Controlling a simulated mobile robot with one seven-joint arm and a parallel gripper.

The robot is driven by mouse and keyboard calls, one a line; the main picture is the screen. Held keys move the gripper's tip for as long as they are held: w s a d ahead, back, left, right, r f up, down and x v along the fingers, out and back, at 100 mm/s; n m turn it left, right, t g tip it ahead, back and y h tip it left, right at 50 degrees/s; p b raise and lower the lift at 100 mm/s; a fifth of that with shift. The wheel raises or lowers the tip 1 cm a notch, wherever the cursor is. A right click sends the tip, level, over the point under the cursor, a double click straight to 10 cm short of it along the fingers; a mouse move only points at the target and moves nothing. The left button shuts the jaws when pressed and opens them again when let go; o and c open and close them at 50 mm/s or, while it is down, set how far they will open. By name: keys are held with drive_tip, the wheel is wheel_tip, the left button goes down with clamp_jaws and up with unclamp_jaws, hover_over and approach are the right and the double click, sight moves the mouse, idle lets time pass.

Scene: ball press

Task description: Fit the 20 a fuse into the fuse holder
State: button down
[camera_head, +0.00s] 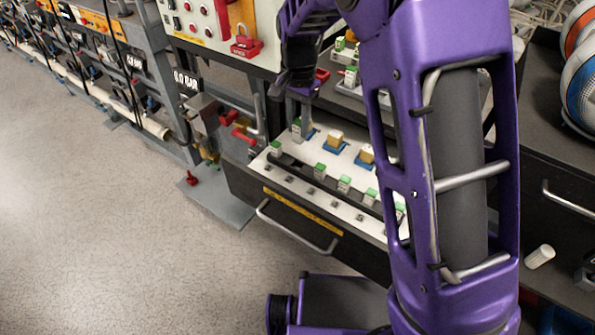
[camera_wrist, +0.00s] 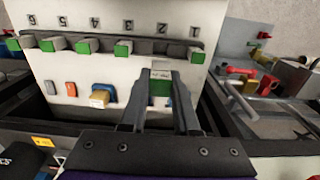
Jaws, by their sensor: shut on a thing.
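In the wrist view my gripper (camera_wrist: 163,76) is shut on a small green and white block (camera_wrist: 159,88), held between its fingertips. In the head view my gripper (camera_head: 302,112) and the block (camera_head: 297,126) are over the back left of a white panel, behind a dark rail (camera_head: 292,162). Several similar green and white blocks (camera_head: 344,184) sit in that rail, with a gap at its left. Two yellow blocks on blue bases (camera_head: 335,137) (camera_head: 366,154) stand behind it. The 20 A marking is not readable, so I cannot tell which piece is the fuse.
The white panel (camera_wrist: 68,62) has numbered positions along one edge. A drawer handle (camera_head: 297,232) is in front. A red padlock (camera_head: 246,44) hangs behind. The floor at left is free.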

wheel_tip(320, 180, down, 10)
drive_tip(key=shift+s+a+f+b, duration=0.1)
drive_tip(key=shift+s+b, duration=0.05)
drive_tip(key=shift+b, duration=0.65)
drive_tip(key=shift+f, duration=0.1)
drive_tip(key=c, duration=0.7)
unclamp_jaws()
drive_tip(key=shift+o, duration=0.2)
wheel_tip(320, 180, up, 12)
drive_tip(key=shift+r+p, duration=0.2)
drive_tip(key=shift+p, duration=0.8)
